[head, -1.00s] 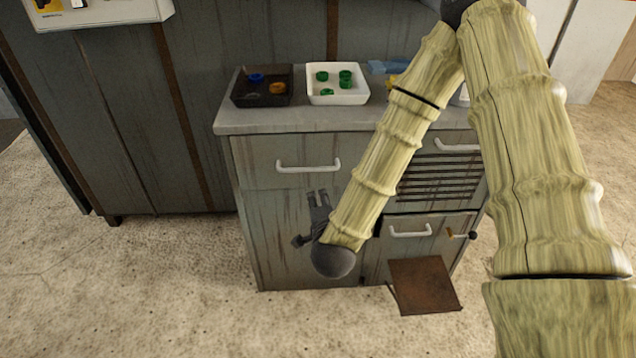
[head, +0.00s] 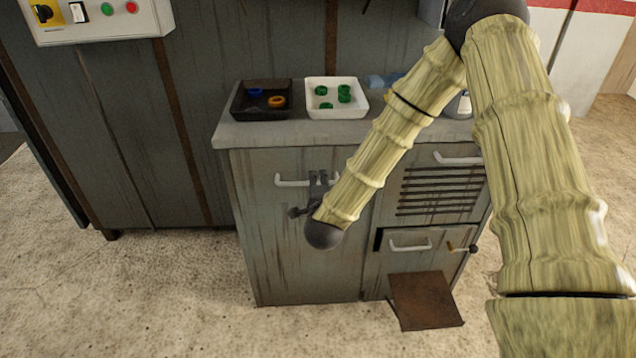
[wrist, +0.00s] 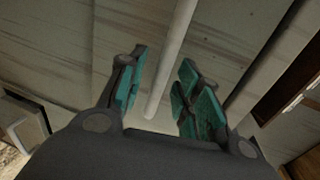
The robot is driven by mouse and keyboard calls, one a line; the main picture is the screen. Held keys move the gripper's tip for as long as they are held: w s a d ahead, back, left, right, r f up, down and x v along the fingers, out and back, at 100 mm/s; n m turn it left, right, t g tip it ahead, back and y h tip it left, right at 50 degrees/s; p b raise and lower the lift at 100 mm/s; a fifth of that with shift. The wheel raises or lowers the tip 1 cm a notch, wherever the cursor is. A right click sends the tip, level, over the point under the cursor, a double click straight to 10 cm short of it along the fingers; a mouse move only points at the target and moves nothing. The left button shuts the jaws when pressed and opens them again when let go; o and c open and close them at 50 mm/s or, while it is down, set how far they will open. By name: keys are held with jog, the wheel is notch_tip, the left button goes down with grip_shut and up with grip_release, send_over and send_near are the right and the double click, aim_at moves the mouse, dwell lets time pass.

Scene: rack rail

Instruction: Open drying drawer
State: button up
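A grey cabinet (head: 300,240) has a plain upper-left front with a white bar handle (head: 290,182). A vented upper-right front (head: 440,190) has its own white handle (head: 458,160). No label shows which is the drying drawer; both look closed. My gripper (head: 319,176) is in front of the upper-left handle, fingers upward, partly covering its right part. In the wrist view my gripper (wrist: 163,88) is open, with the white handle bar (wrist: 172,60) running between the teal-padded fingers. The fingers are apart from each other, and I see no clear grip on the bar.
A black tray (head: 262,114) and a white tray (head: 337,112) with small rings stand on the cabinet top. Below right, a smaller front (head: 430,262) has a white handle and a side lever (head: 462,248). A brown panel (head: 427,301) juts out near the floor.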

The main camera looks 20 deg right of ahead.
jog(key=shift+w+d, duration=0.1)
jog(key=shift+w, duration=0.25)
grip_shut()
jog(key=shift+f, duration=0.1)
